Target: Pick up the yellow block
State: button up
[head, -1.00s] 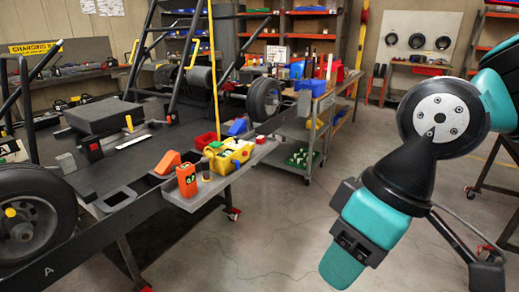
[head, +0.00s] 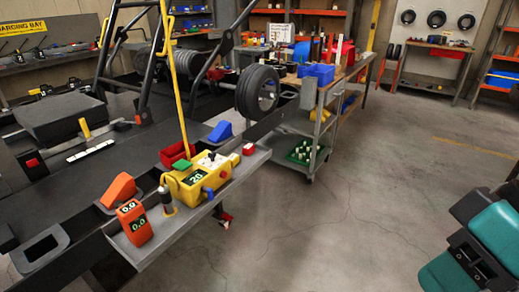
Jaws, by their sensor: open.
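A small upright yellow block-like piece (head: 85,128) stands on the black kart deck at the left, by a white strip. A larger yellow box (head: 192,190) with a dark display reading 20 sits on the grey side tray, with a green piece and white parts on top. I cannot tell for certain which of these is the yellow block. Only teal and dark links of my arm show at the lower right, far from both. My gripper's fingers are not in view.
The grey side tray (head: 188,222) also holds an orange meter (head: 134,223), a dark cylinder (head: 166,201) and a small red block (head: 248,149). An orange wedge (head: 118,189), a red bin (head: 177,153) and a blue wedge (head: 220,131) are nearby. The floor at right is open.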

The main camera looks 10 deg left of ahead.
aim_at(235, 158)
jog(key=u, duration=0.1)
jog(key=i, duration=0.65)
jog(key=u, duration=0.95)
jog(key=i, duration=0.55)
jog(key=u, duration=0.6)
